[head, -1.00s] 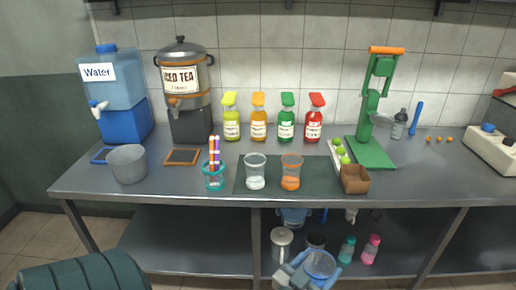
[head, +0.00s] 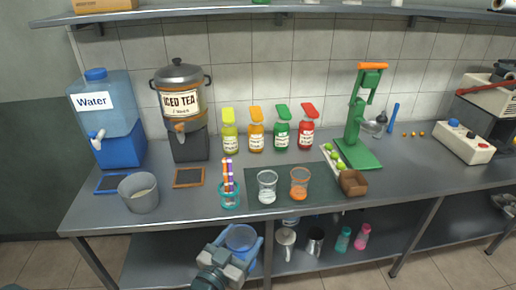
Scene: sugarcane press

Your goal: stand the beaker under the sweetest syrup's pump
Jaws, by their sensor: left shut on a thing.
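My left gripper (head: 238,249) is shut on a blue-tinted beaker (head: 241,237), held in front of the table, lower than its front edge. The gripper covers part of the beaker. Four syrup bottles with pump heads stand in a row at the back: yellow (head: 232,144), orange (head: 256,143), green (head: 282,136) and red (head: 306,134). Their label text is too small to read. My right gripper is not in view.
A dark mat (head: 327,196) holds a clear cup (head: 267,188) and an orange-tinted cup (head: 299,184). A teal straw holder (head: 230,199) stands left of it. A green press (head: 357,150) stands to the right.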

